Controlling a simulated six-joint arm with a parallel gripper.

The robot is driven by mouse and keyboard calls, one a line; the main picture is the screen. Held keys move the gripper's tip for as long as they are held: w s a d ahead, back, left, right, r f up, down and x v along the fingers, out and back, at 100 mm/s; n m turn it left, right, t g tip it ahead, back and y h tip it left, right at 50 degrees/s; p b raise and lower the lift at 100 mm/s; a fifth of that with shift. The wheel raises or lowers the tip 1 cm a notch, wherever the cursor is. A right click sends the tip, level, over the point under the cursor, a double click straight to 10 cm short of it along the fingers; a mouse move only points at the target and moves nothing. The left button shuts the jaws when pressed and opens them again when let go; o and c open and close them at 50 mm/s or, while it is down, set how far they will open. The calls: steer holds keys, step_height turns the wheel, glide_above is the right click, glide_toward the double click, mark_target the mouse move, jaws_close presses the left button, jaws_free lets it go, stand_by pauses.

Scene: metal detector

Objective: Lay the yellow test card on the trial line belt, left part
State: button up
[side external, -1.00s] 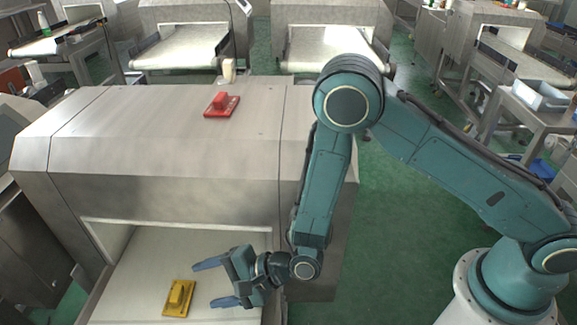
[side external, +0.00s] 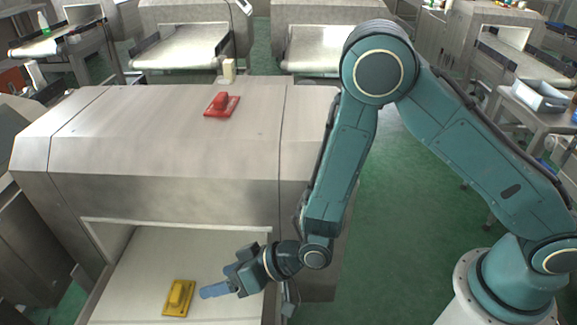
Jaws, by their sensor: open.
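The yellow test card (side external: 179,298), a flat plate with a raised grip block, lies on the pale belt (side external: 140,283) below the opening of the steel machine. My gripper (side external: 213,291) is just right of the card, pointing left at it, open and with nothing between its fingers. The fingers overlap in this view, so the gap between them is hidden. The fingertips look apart from the card. Their height above the belt cannot be told.
The steel machine housing (side external: 165,150) stands over the belt behind my gripper. A red card (side external: 222,104) with a similar block lies on its top, near a small cream block (side external: 229,71). Green floor (side external: 400,220) lies open to the right.

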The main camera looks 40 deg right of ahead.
steer(key=n, duration=0.4)
steer(key=d+n, duration=0.1)
steer(key=n, duration=0.1)
steer(key=shift+s+r, duration=0.35)
steer(key=shift+w+a, duration=0.1)
glide_toward(176, 292)
steer(key=shift+x, duration=1.6)
steer(key=shift+a+f, duration=0.1)
steer(key=shift+x, duration=2.5)
steer(key=c, duration=1.2)
steer(key=shift+o, duration=0.2)
step_height(176, 292, up, 20)
